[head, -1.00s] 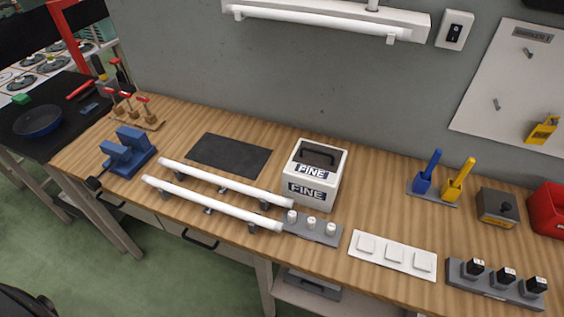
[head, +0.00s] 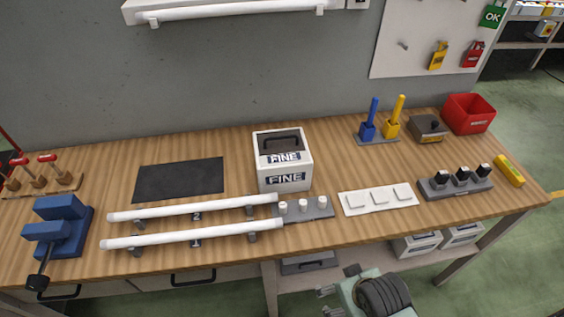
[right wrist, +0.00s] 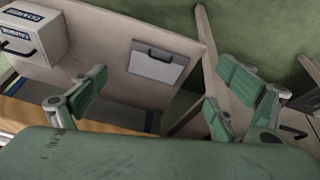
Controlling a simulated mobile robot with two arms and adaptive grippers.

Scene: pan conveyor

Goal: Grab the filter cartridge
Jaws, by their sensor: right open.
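A white box labelled FINE (head: 283,172), with a dark top and a black handle, stands upright on the workbench behind the white tubes. It looks like the filter cartridge. My right gripper (head: 327,301) is low in front of the bench's front edge, below the tabletop and apart from that box. In the right wrist view its green-padded fingers (right wrist: 158,95) are spread with nothing between them. My left gripper is not in view.
White labelled boxes (head: 417,245) stand on the lower shelf; a labelled box (right wrist: 30,35) shows in the right wrist view. Two white tubes (head: 190,238) lie in front of the FINE box. A dark mat (head: 179,180) lies left of it, a white three-pad panel (head: 352,207) right.

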